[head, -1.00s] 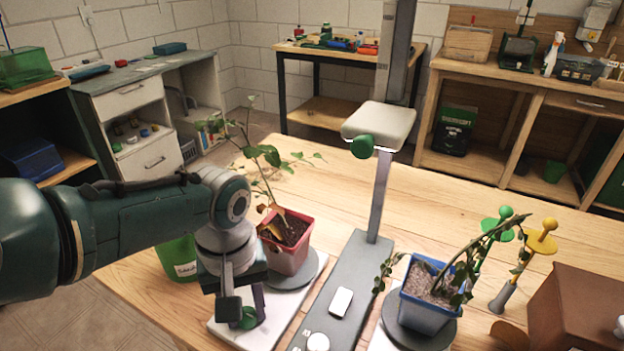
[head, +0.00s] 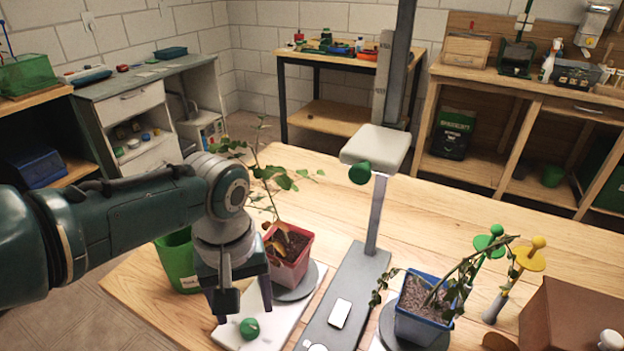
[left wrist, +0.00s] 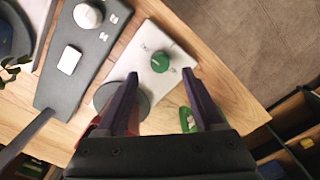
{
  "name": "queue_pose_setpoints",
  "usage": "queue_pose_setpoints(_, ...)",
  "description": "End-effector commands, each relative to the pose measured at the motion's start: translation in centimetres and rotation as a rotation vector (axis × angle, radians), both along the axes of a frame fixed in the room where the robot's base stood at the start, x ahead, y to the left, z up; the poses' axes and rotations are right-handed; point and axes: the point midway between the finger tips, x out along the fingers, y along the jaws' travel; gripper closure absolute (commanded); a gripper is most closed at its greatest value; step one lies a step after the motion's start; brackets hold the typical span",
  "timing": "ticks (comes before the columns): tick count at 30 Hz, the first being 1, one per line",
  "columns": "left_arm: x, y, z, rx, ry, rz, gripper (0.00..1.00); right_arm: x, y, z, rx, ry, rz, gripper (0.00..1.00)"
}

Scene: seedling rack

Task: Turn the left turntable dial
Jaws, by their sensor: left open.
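The left turntable's green dial (head: 249,328) sits on the front of its white base (head: 284,320). In the left wrist view the dial (left wrist: 160,61) shows a pale mark on top. The grey turntable disc (head: 306,284) carries a red pot (head: 290,266) with a leafy plant. My left gripper (head: 243,308) points down near the dial, its dark purple fingers spread and empty. In the left wrist view the dial lies just beyond the gap between the fingertips (left wrist: 160,80), with no visible contact. My right gripper is out of view.
A grey post stand (head: 350,285) with a white head (head: 376,149) and green knob rises right of the turntable. A blue pot (head: 422,310) stands on another disc. A green container (head: 178,262) is beside my arm. Yellow and green-topped tools and a brown box (head: 570,315) are right.

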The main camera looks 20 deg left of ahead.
Motion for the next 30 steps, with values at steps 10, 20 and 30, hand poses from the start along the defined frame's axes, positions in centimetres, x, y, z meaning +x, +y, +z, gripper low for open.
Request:
queue_pose_setpoints(10,0.0,0.0,5.2,-0.001,-0.001,0.0,0.31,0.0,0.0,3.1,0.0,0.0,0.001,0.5)
queue_pose_setpoints(20,0.0,0.0,5.3,-0.001,0.001,0.0,0.31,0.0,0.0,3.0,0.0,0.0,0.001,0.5)
queue_pose_setpoints(30,-1.3,-1.1,5.0,-0.011,-0.02,-0.092,0.31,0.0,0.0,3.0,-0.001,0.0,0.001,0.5)
